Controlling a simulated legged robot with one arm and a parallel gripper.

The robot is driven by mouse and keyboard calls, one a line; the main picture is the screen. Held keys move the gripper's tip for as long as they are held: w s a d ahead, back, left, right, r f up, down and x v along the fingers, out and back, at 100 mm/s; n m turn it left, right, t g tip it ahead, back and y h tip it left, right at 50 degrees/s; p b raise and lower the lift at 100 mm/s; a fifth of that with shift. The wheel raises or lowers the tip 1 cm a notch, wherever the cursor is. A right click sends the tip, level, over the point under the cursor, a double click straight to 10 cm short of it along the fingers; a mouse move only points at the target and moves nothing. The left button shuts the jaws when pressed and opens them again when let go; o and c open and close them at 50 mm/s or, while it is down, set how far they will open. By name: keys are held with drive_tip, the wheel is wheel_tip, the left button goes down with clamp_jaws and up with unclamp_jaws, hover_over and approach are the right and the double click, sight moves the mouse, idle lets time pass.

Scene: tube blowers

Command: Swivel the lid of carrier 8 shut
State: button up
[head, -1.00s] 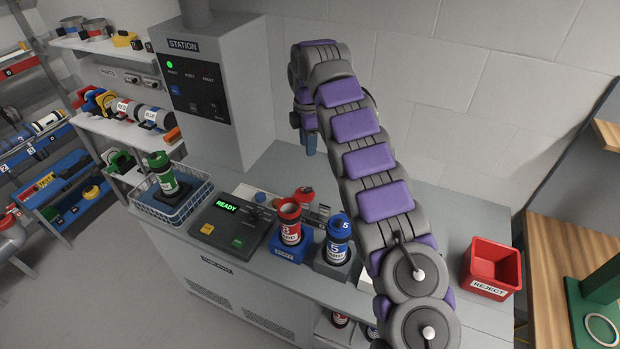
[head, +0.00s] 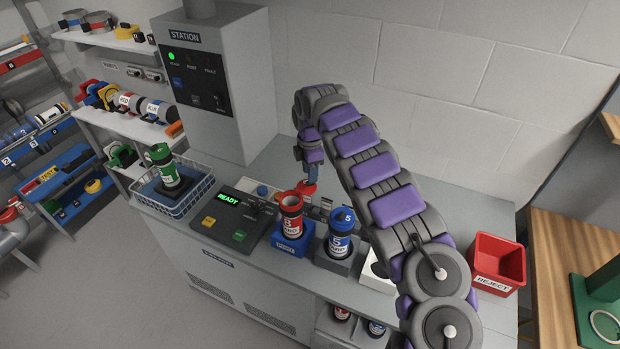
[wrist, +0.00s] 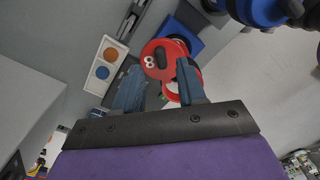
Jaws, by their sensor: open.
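Carrier 8 (head: 291,216) is a red tube with a white label, upright in a blue stand (head: 293,242). Its red lid (head: 307,188) is swung out behind and to the right of the tube, so the mouth is uncovered. In the wrist view the lid (wrist: 172,68) carries a white 8 and lies beyond and between my fingers. My gripper (head: 311,178) is open and points down just above the lid. The wrist view shows both blue-grey fingers of my gripper (wrist: 159,72) apart. I cannot tell whether they touch the lid.
A blue carrier 5 (head: 340,240) stands right of carrier 8. Left are a READY control panel (head: 234,218) and a wire basket (head: 150,202) with a green carrier (head: 165,168). A red reject bin (head: 497,262) is at the right. The counter behind is mostly clear.

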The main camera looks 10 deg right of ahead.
sight(307, 185)
drive_tip(key=shift+f, duration=1.7)
drive_tip(key=shift+c, duration=0.4)
clamp_jaws()
